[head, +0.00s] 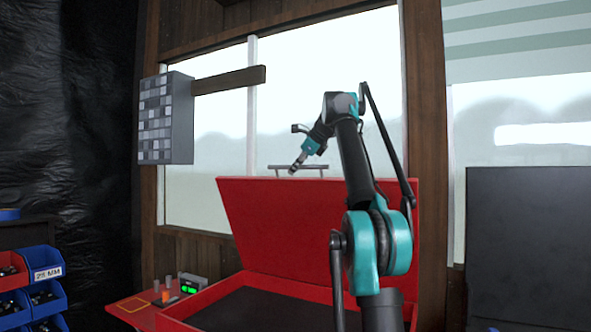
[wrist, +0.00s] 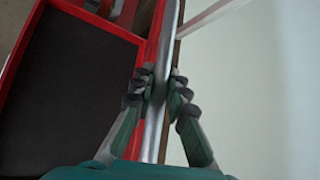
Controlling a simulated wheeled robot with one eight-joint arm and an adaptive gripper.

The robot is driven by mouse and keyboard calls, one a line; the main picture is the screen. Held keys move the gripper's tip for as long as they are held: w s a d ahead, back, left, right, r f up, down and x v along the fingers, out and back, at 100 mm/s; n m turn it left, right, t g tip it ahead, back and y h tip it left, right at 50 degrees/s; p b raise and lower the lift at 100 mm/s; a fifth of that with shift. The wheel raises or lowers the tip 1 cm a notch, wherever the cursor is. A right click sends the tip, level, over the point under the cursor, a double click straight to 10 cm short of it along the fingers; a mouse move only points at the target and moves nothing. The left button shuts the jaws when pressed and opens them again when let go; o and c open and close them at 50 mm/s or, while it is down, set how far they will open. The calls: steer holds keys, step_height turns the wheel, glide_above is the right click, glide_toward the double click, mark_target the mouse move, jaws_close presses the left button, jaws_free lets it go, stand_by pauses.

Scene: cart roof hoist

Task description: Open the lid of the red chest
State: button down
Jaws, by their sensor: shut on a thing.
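The red chest (head: 312,290) stands in front of the window, with its dark inside showing. Its red lid (head: 275,215) is raised steeply, leaning slightly back. A grey bar handle (head: 315,167) runs along the lid's top edge. My gripper (head: 297,166) is at the left part of this handle. In the wrist view, the fingers of my gripper (wrist: 161,78) are on both sides of the metal bar (wrist: 157,125) and shut on it. The dark chest interior (wrist: 65,95) shows at left there. The lid's hinge side is partly hidden behind my arm.
A red side shelf (head: 135,303) holds small cylinders and a device with a green light (head: 189,288). Blue and red bins (head: 40,275) stand at far left. A grey tiled box (head: 165,118) with a brown bar hangs upper left. A dark panel (head: 530,245) stands at right.

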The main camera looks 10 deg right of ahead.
steer(key=c, duration=1.5)
jaws_free()
steer(key=v, duration=0.2)
steer(key=shift+s+d+r, duration=0.15)
steer(key=shift+s+d, duration=0.05)
steer(key=s+d, duration=0.2)
steer(key=s, duration=0.1)
steer(key=s+d, duration=0.2)
steer(key=s, duration=0.2)
steer(key=s+d, duration=0.2)
steer(key=s, duration=0.1)
steer(key=shift+s+r, duration=0.1)
steer(key=shift+s, duration=0.25)
